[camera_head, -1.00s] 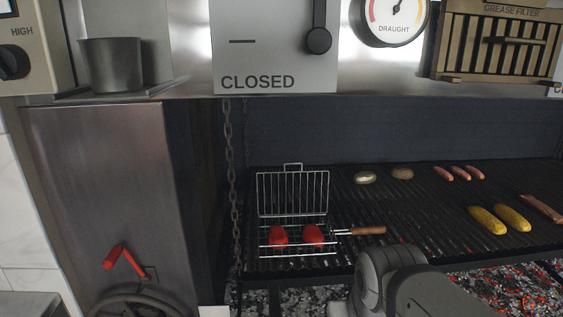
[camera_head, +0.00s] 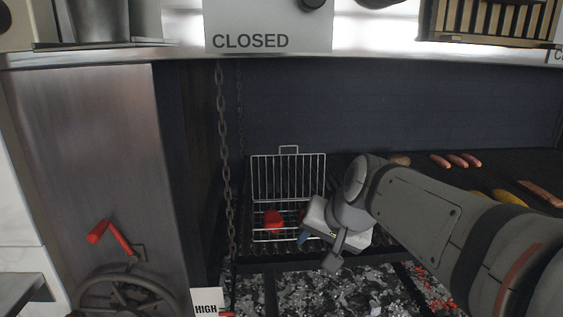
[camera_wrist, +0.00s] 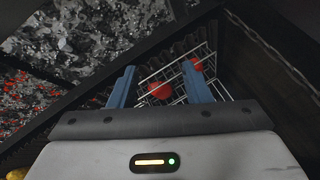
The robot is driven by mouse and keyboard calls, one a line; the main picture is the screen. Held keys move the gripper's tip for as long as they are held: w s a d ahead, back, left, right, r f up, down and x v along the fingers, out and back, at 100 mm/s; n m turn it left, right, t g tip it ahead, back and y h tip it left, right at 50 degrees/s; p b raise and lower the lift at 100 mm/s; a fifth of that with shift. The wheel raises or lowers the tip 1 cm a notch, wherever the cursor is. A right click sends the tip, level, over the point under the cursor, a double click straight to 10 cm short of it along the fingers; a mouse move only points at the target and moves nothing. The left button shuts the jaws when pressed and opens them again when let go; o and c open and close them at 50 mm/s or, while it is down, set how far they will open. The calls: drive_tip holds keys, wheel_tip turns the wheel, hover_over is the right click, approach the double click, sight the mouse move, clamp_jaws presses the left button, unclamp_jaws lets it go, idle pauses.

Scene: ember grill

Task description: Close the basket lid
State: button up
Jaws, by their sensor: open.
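The wire grill basket (camera_head: 270,240) sits on the grate. Its wire lid (camera_head: 288,155) stands upright at the back, open, with a small loop at the top. Two red food pieces lie in the basket: the left one (camera_head: 272,221) shows clearly, the right one is partly hidden by my gripper. My gripper (camera_head: 303,237) is open at the basket's front right, below the lid. It hides the basket's wooden handle. In the wrist view, my gripper's blue fingers (camera_wrist: 158,66) are spread, with basket wires and a red piece (camera_wrist: 160,91) between them. I cannot tell whether they touch.
A hanging chain (camera_head: 225,150) runs down just left of the basket. Sausages (camera_head: 456,160) and a yellow piece (camera_head: 508,197) lie on the grate to the right, partly behind my arm. Glowing coals (camera_head: 340,290) lie below the front edge. A red-handled wheel (camera_head: 125,295) stands at left.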

drive_tip(key=w+m+t+b, duration=0.1)
drive_tip(key=w, duration=0.3)
drive_tip(key=w+r+m+t+y+b, duration=0.1)
drive_tip(key=w+b, duration=0.1)
drive_tip(key=w, duration=0.2)
drive_tip(key=w+r+m+b, duration=0.1)
drive_tip(key=w+m, duration=0.1)
drive_tip(key=w, duration=0.2)
drive_tip(key=shift+w+a+r+t+y+b, duration=0.1)
drive_tip(key=shift+a+r+t+y+b, duration=0.1)
drive_tip(key=shift+a+t+y+b, duration=0.2)
drive_tip(key=shift+c, duration=1.4)
drive_tip(key=w+r+m+t+b, duration=0.1)
drive_tip(key=w+r+m, duration=0.1)
drive_tip(key=w, duration=0.2)
drive_tip(key=w+d+r+m+t+y+b, duration=0.1)
drive_tip(key=w+r+m+t+b, duration=0.1)
drive_tip(key=w, duration=0.2)
drive_tip(key=w+d+r+m+t+b, duration=0.1)
drive_tip(key=w+r+m+b, duration=0.1)
drive_tip(key=w, duration=0.3)
drive_tip(key=shift+d+r, duration=0.15)
drive_tip(key=shift+r, duration=0.35)
drive_tip(key=c, duration=0.3)
drive_tip(key=p, duration=0.1)
hover_over(289, 172)
drive_tip(key=w, duration=0.1)
drive_tip(key=shift+d+f, duration=0.2)
drive_tip(key=shift+f, duration=0.65)
drive_tip(key=shift+c, duration=0.2)
